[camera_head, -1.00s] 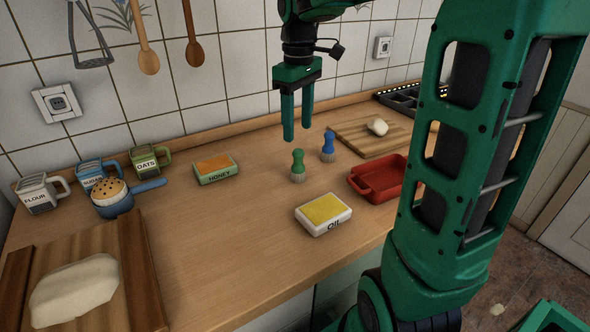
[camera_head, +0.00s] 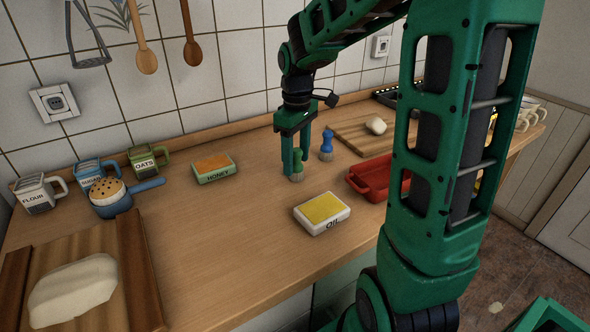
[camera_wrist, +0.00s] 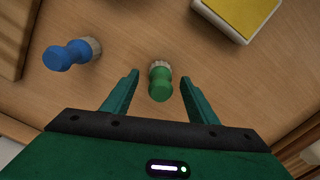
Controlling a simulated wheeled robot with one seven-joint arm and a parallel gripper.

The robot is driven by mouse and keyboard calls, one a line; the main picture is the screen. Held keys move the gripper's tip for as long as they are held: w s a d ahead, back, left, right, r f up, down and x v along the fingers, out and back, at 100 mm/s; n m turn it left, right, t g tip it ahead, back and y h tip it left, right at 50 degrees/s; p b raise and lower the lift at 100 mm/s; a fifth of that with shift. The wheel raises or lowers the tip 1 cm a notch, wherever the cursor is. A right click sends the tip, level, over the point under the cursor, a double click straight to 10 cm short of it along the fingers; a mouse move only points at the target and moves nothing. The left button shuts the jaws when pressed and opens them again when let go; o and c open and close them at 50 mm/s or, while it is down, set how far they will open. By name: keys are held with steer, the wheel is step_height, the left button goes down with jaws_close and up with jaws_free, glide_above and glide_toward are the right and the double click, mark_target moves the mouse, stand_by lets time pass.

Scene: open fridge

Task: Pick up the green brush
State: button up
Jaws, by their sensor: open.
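The green brush (camera_head: 297,163) stands upright on the wooden counter, bristles down, in the head view. My gripper (camera_head: 295,170) is lowered over it, with its two fingers open and pointing down at either side of the brush handle. In the wrist view the green brush (camera_wrist: 160,84) lies between the open fingers of my gripper (camera_wrist: 160,92), with a gap on both sides. The fingers hide part of the brush in the head view.
A blue brush (camera_head: 327,145) stands close by on the right. A red tray (camera_head: 372,178) is farther right, and a white OIL box (camera_head: 322,214) with a yellow top is in front. A HONEY box (camera_head: 213,168) stands to the left. The counter between these is clear.

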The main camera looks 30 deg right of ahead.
steer(key=shift+c, duration=0.7)
steer(key=c, duration=1)
